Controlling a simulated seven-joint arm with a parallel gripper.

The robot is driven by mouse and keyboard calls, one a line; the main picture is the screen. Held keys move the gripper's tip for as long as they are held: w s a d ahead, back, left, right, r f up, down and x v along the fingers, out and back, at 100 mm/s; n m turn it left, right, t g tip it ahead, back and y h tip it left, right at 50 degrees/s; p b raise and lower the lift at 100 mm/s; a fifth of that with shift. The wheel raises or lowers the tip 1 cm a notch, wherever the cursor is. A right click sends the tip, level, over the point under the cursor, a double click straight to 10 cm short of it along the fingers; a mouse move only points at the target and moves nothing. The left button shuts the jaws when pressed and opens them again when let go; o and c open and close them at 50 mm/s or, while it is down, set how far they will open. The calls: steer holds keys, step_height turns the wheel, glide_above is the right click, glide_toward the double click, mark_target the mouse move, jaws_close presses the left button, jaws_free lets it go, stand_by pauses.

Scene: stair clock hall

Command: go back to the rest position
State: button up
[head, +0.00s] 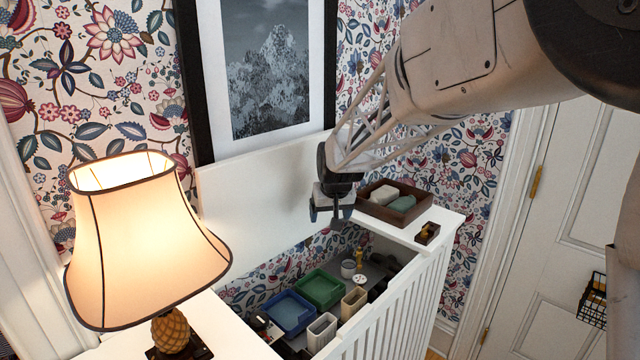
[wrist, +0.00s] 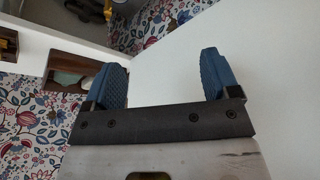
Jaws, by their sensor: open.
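My gripper (head: 333,215) hangs above the back part of the white slatted cabinet, in front of the raised white lid panel (head: 255,190). In the wrist view its two blue ridged fingers (wrist: 162,85) stand wide apart with nothing between them. The white lid panel (wrist: 250,70) fills the right side of the wrist view, close to the fingers; I cannot tell whether they touch it. My arm reaches in from the upper right of the head view.
Inside the open cabinet are a blue tray (head: 288,312), a green tray (head: 318,288) and several small containers. A brown wooden tray (head: 412,222) with two rounded items sits on the cabinet's right top. A lit lamp (head: 145,240) stands at left. A door (head: 570,200) is at right.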

steer(key=s+d+r, duration=0.1)
steer(key=s+d, duration=0.3)
steer(key=s, duration=1)
steer(key=s+d+r+m+g, duration=0.1)
steer(key=s+d, duration=0.4)
steer(key=s, duration=0.9)
steer(key=s+d+m+h, duration=0.1)
steer(key=s+d, duration=0.4)
steer(key=s, duration=0.9)
steer(key=shift+s+r+g, duration=0.25)
steer(key=shift+r+g, duration=0.05)
steer(key=shift+r, duration=0.1)
